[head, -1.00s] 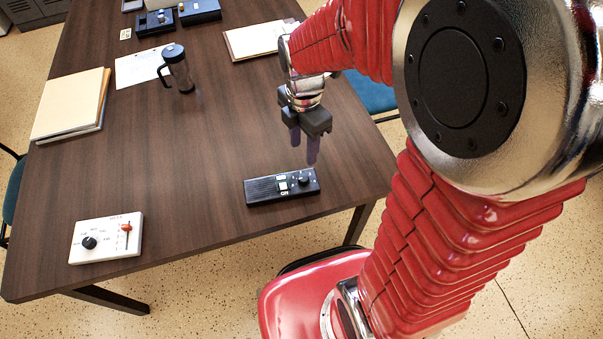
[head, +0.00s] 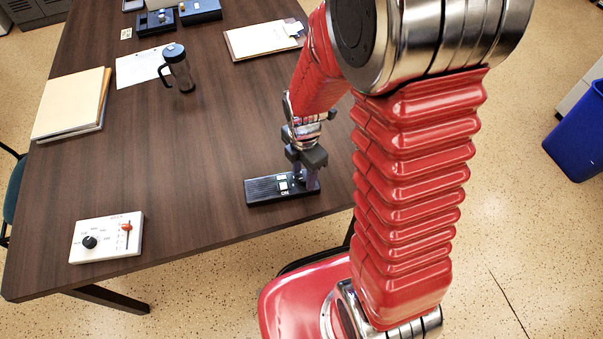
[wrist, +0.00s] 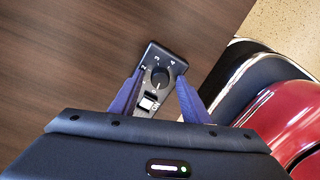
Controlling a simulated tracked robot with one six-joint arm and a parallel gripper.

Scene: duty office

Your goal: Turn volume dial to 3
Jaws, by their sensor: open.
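The small black dial box (head: 262,190) lies near the table's front edge, with pale buttons and an "ON" label. In the wrist view its round black volume dial (wrist: 160,77) shows, with small white numerals around its far side. I cannot read the dial's setting for certain. My gripper (head: 305,180) is low over the right end of the box. In the wrist view my gripper (wrist: 160,75) is open, with one purple finger on each side of the dial. I cannot tell whether the fingers touch it. The fingers hide the dial in the head view.
A white control panel (head: 106,252) with a black knob and a red slider lies on the table (head: 190,215) to the left. The table around the dial box is clear.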

